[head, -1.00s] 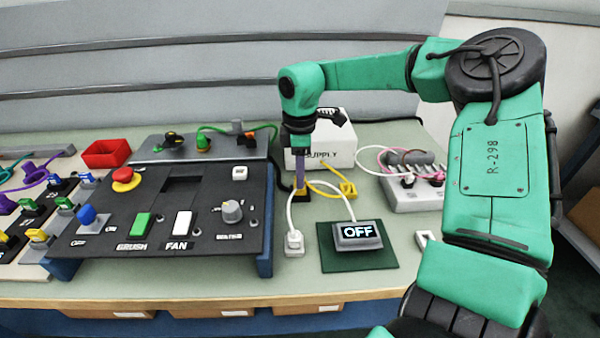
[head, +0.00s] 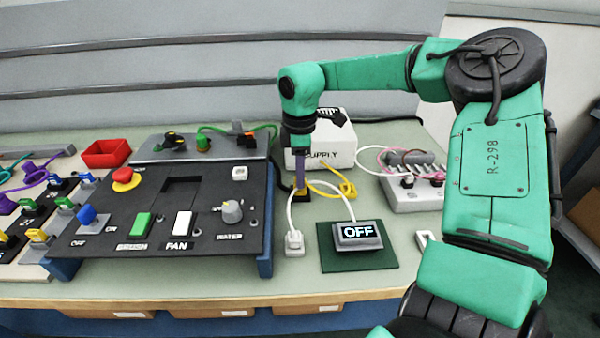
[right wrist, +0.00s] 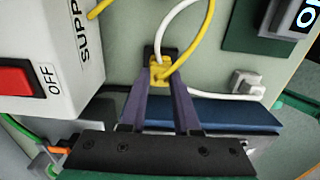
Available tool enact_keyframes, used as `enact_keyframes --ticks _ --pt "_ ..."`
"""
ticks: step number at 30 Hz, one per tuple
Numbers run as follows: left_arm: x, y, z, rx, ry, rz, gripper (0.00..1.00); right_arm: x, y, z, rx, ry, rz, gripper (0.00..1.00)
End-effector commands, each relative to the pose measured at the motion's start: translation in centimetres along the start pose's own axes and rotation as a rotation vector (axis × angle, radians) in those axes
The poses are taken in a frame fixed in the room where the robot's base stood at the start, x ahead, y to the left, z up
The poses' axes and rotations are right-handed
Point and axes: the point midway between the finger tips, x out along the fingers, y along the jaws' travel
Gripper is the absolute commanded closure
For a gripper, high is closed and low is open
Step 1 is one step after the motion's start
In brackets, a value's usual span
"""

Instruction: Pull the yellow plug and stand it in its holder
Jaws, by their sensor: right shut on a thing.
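The yellow plug (right wrist: 160,72) is between the purple fingertips of my right gripper (right wrist: 162,84) in the right wrist view. In the head view my right gripper (head: 299,186) points down beside the white supply box, shut on the plug. A small black block (head: 303,197) is at the plug's foot; I cannot tell whether it is a socket or the holder, nor whether the plug is seated in it. A yellow cord (head: 348,188) runs from the plug to a loop on the table at right. My left gripper is not in view.
The white supply box (head: 340,135) stands just behind. A black control panel (head: 165,225) is at left. A white plug (head: 294,243) and an OFF display (head: 358,232) on a green mat (head: 340,262) are in front. A grey socket strip (head: 415,195) is at right.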

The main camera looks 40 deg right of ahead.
Motion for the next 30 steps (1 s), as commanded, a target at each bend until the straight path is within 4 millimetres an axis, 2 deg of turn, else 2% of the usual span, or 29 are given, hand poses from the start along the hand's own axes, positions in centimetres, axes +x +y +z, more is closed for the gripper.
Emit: enact_keyframes --ticks 21,30 --pt "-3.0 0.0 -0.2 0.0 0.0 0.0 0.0 -5.0 0.0 0.0 0.0 0.0 0.001 1.0" --pt "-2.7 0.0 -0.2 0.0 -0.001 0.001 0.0 -5.1 0.0 0.0 0.0 -0.001 0.002 1.0"
